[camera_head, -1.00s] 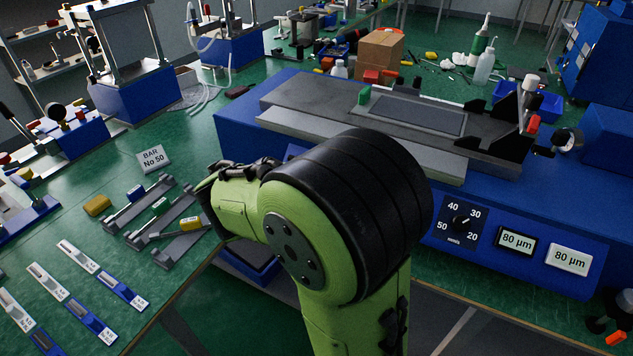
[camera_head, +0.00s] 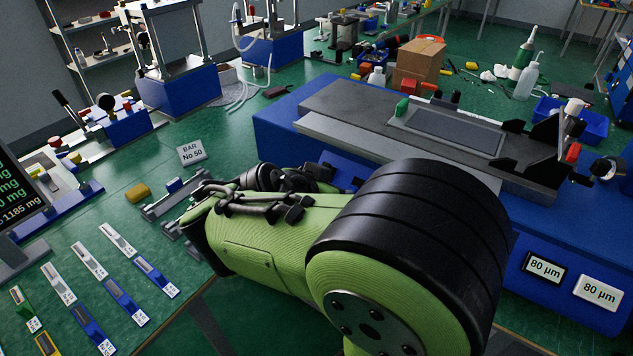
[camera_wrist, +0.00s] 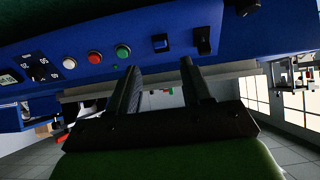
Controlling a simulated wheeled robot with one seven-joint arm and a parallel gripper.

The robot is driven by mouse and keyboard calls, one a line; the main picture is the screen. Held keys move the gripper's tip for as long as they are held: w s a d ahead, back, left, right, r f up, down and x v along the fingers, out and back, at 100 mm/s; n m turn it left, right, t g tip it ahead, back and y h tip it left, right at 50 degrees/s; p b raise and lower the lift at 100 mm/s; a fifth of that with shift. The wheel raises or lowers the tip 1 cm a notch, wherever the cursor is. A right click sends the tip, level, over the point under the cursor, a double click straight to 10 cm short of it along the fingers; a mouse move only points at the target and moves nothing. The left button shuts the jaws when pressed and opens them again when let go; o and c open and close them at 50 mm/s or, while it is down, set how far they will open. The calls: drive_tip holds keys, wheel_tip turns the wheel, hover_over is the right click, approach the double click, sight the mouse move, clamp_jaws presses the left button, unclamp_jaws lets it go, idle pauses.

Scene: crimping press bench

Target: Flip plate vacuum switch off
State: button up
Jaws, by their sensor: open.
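In the wrist view, a blue machine front panel (camera_wrist: 110,40) carries a blue switch (camera_wrist: 160,43) and a black switch (camera_wrist: 202,40), side by side. No label is readable, so I cannot tell which is the plate vacuum switch or its position. My gripper (camera_wrist: 160,67) is open and empty, its two dark fingers pointing toward the panel below these switches in the picture. Contact is not visible. In the head view, the blue machine (camera_head: 285,128) has a grey plate (camera_head: 455,130) on top. My arm hides the gripper and the switches there.
Beside the switches are a green button (camera_wrist: 123,51), a red button (camera_wrist: 95,57), a white button (camera_wrist: 69,63) and a black dial (camera_wrist: 38,72). A cardboard box (camera_head: 419,62) stands behind the machine. Small strips lie on the green bench (camera_head: 120,200) at left.

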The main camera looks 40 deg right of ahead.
drive_tip(key=p+v, duration=0.1)
drive_tip(key=v, duration=0.6)
drive_tip(key=shift+p, duration=0.35)
drive_tip(key=shift+d, duration=0.1)
